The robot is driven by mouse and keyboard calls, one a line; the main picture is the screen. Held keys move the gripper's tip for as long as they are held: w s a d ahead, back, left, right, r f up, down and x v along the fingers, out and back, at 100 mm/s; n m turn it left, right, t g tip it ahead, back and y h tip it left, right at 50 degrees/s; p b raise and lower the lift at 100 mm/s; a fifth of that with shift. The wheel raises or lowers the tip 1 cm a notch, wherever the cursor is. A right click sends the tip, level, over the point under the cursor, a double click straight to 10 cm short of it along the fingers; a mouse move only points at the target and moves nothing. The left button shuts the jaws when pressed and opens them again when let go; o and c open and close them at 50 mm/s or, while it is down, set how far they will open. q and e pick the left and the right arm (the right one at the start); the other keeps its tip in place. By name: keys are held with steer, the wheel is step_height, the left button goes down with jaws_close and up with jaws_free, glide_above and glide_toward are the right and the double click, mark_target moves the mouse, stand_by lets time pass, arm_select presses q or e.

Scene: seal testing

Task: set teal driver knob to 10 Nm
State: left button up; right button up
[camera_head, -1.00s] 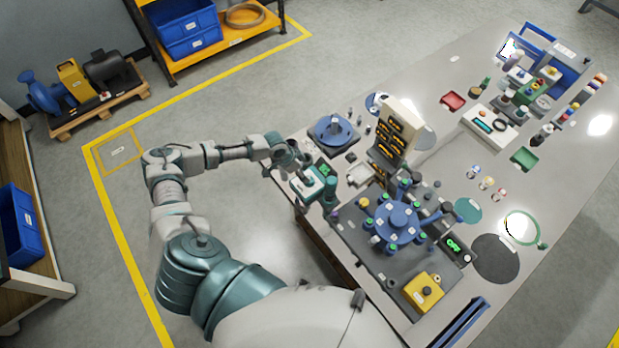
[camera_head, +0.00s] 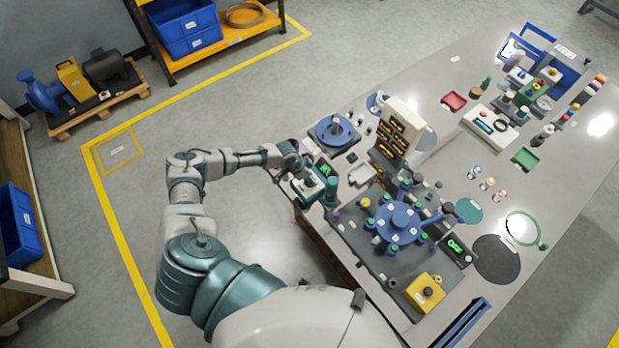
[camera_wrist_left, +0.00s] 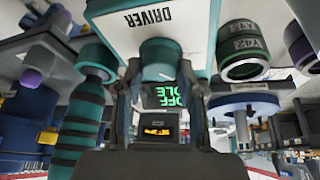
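The white driver unit, marked DRIVER, stands at the bench's left edge in the head view (camera_head: 307,187); its label plate fills the top of the left wrist view (camera_wrist_left: 158,22). Its teal knob (camera_wrist_left: 160,58) sits below that label. My left gripper (camera_head: 303,176) is at the unit; in the wrist view its two fingertips (camera_wrist_left: 160,72) flank the knob closely, one on each side, and appear to touch it. The knob's scale and setting cannot be read. My right gripper is in neither view.
A teal-handled tool (camera_head: 331,193) stands close beside the driver unit; a ribbed teal handle shows in the wrist view (camera_wrist_left: 80,125). A blue multi-arm fixture (camera_head: 398,222), a display tower (camera_head: 396,132) and a blue round fixture (camera_head: 334,131) are nearby. Open floor lies left of the bench.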

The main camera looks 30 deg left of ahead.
arm_select(q)
steer(key=shift+s+a+f, duration=0.15)
steer(key=shift+a+f, duration=0.05)
steer(key=shift+a, duration=0.1)
steer(key=shift+s+d, duration=0.1)
steer(key=shift+d, duration=0.05)
steer(key=shift+f+b, duration=0.15)
steer(key=shift+b, duration=0.2)
steer(key=m+b, duration=0.2)
steer(key=m+g+b, duration=0.1)
steer(key=b, duration=0.1)
steer(key=shift+f+m+h, duration=0.2)
steer(key=shift+m+h, duration=0.2)
steer(key=m+g+b, duration=0.1)
steer(key=m+b, duration=0.2)
steer(key=shift+r+m+g, duration=0.15)
steer(key=shift+m+g, duration=0.15)
steer(key=shift+m, duration=0.3)
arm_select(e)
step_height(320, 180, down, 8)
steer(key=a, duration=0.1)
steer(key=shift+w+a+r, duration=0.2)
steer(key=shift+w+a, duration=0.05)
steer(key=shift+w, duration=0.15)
arm_select(q)
steer(key=shift+r, duration=0.1)
